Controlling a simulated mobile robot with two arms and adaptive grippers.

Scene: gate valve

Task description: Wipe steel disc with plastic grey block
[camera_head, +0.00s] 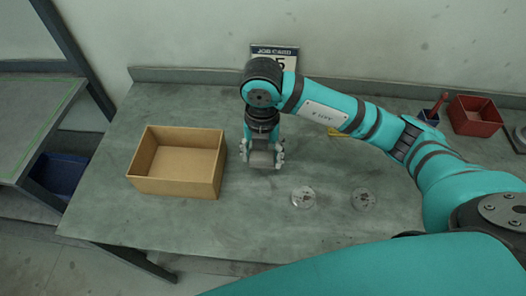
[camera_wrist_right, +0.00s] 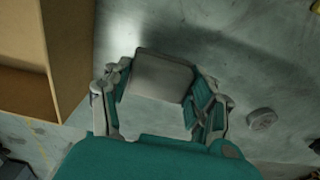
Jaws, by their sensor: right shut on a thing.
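My right gripper (camera_head: 263,158) is shut on the plastic grey block (camera_head: 262,161), above the table and just right of the cardboard box. In the right wrist view the grey block (camera_wrist_right: 160,75) sits between the two fingers of the gripper (camera_wrist_right: 157,88). Two round, shiny grey discs lie on the table to the right of the gripper: a nearer disc (camera_head: 303,197) and a farther-right disc (camera_head: 364,199). One disc also shows in the wrist view (camera_wrist_right: 262,118), apart from the block. I cannot tell which is the steel disc. My left gripper is not in view.
An open cardboard box (camera_head: 177,187) stands on the left of the table (camera_head: 240,225). A job card (camera_head: 275,56) stands against the back wall. The table's front middle is clear.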

